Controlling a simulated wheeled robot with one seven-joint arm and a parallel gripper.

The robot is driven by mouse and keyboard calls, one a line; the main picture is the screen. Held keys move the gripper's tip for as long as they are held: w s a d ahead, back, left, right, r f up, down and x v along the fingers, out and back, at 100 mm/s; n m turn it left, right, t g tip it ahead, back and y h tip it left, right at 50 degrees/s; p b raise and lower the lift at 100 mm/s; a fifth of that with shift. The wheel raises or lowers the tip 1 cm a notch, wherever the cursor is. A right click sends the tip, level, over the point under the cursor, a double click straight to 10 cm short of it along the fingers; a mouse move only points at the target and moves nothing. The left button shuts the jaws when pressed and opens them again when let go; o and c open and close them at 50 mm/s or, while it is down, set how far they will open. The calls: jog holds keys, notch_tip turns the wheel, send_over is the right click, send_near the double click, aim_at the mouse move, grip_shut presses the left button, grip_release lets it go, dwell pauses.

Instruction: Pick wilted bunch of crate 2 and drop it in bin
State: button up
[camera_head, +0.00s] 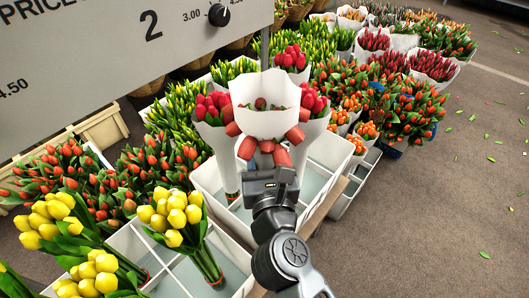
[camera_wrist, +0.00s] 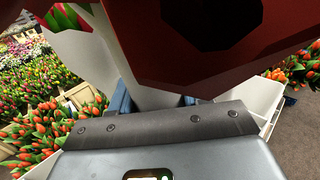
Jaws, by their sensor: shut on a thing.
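My gripper (camera_head: 270,178) is shut on the wilted bunch, a white paper wrap (camera_head: 265,108) with drooping dull-red tulip heads (camera_head: 282,156) hanging below its rim. It is held above the white divided crate (camera_head: 218,188). The fingers are mostly hidden in the head view. In the wrist view, my gripper (camera_wrist: 155,103) has its blue fingers either side of the white wrap (camera_wrist: 145,92), and a dark red flower head (camera_wrist: 190,55) fills the top. Fresh red bunches (camera_head: 212,105) in white wraps stand in the crate behind. The bin is not identifiable.
A large grey price board (camera_head: 100,60) marked 2 hangs at the upper left. Yellow tulips (camera_head: 180,215) stand in compartments at lower left. Orange and red bunches (camera_head: 405,105) crowd the right. The grey floor (camera_head: 450,220) at right is open, with scattered leaves.

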jog(key=shift+r+p, duration=5.1)
jog(key=shift+p, duration=0.2)
jog(key=shift+f, duration=0.1)
